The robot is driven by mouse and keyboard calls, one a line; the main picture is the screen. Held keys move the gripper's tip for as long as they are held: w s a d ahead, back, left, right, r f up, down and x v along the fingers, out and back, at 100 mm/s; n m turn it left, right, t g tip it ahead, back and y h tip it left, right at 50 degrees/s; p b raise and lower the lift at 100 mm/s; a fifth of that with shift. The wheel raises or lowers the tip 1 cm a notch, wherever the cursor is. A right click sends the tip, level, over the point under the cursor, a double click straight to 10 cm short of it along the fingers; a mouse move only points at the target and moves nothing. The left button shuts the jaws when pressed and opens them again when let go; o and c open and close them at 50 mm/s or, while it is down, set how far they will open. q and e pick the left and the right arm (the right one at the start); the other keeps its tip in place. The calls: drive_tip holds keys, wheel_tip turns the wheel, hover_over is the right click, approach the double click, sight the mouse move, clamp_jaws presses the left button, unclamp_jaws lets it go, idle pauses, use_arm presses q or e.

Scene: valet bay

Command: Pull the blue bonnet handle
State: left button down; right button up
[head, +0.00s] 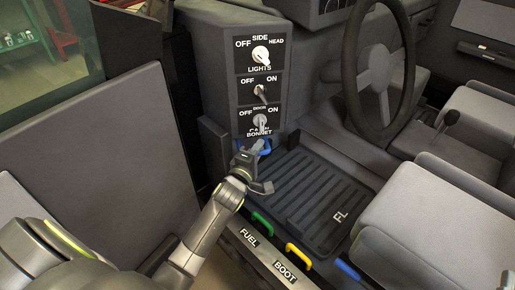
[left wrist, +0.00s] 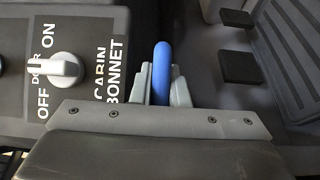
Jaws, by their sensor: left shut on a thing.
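The blue bonnet handle (head: 266,147) is a small loop below the switch panel, under the BONNET label. In the left wrist view the blue handle (left wrist: 162,68) stands between the two grey fingers. My left gripper (head: 258,150) is at the handle, its fingers shut on it from both sides; it also shows in the left wrist view (left wrist: 162,88). Part of the handle is hidden by the gripper in the head view. My right gripper is in neither view.
A green FUEL handle (head: 263,222), a yellow BOOT handle (head: 299,254) and another blue handle (head: 348,270) line the sill. The ribbed floor mat (head: 318,190), steering wheel (head: 349,75) and seats lie right.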

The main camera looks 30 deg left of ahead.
use_arm(q)
drive_tip(key=shift+s+d+f, duration=0.1)
drive_tip(key=shift+s+d, duration=0.4)
drive_tip(key=shift+s, duration=0.15)
drive_tip(key=shift+s+d+f, duration=0.15)
drive_tip(key=shift+s+d, duration=0.1)
drive_tip(key=shift+s, duration=0.1)
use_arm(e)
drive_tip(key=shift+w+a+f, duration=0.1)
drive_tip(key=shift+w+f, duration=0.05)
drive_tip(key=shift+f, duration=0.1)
use_arm(q)
drive_tip(key=c, duration=1.8)
unclamp_jaws()
drive_tip(key=o, duration=0.4)
drive_tip(key=shift+s+d+r, duration=0.15)
drive_tip(key=shift+r, duration=0.05)
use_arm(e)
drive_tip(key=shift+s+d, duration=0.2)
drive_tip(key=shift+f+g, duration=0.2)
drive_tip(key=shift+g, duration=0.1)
